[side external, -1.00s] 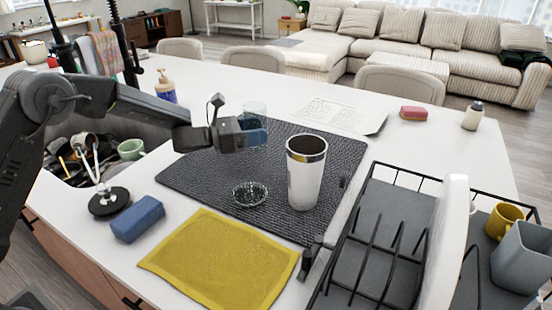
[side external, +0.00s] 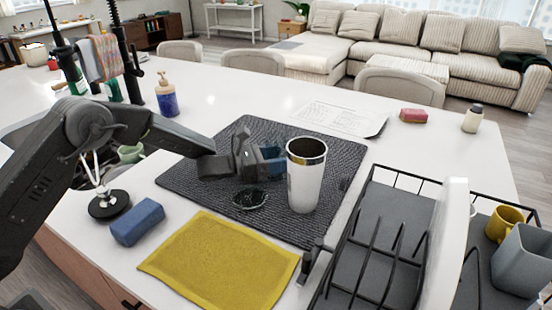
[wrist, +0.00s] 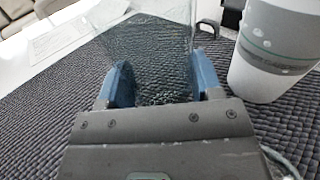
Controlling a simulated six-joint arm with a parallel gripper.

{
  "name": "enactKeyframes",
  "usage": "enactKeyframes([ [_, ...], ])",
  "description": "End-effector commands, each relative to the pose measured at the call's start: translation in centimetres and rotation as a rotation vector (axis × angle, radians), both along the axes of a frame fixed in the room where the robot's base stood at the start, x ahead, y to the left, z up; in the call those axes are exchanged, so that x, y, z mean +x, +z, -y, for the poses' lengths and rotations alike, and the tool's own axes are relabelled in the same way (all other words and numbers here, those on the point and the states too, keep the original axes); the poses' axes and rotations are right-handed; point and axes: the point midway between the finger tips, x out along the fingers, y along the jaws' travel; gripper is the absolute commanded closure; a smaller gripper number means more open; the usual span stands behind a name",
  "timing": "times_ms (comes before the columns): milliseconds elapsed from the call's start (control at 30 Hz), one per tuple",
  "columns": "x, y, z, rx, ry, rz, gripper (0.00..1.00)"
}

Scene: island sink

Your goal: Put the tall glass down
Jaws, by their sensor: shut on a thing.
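My gripper (side external: 273,158) is low over the dark ribbed drying mat (side external: 190,176), to the left of the white tumbler with a steel rim (side external: 305,185). In the wrist view my gripper (wrist: 158,88) has its blue fingers on both sides of the clear tall glass (wrist: 150,58) and is shut on it. The glass looks upright, with the mat showing through it. Its base is hidden, so I cannot tell whether it touches the mat. In the side view the glass is hidden behind my gripper and the tumbler.
The tumbler (wrist: 280,45) stands close on the right in the wrist view. A small glass dish (side external: 250,199) lies in front of my gripper. A yellow cloth (side external: 218,262), a blue sponge (side external: 137,221) and a dish rack (side external: 385,245) surround the mat. The mat's back left is clear.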

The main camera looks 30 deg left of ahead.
Motion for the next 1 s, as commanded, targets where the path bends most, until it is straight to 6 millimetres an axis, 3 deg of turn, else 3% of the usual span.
enactKeyframes([
  [67,0.0,-0.2,0.0,-0.001,0.0,0.001,0.69],
  [100,0.0,-0.3,0.0,0.0,0.0,-0.001,0.39],
  [333,0.0,-0.3,0.0,0.0,0.0,-0.001,0.17],
  [667,-0.2,-0.4,-0.3,0.0,0.001,-0.001,0.15],
  [1000,-3.3,0.0,-4.4,-0.001,0.003,0.0,0.15],
])
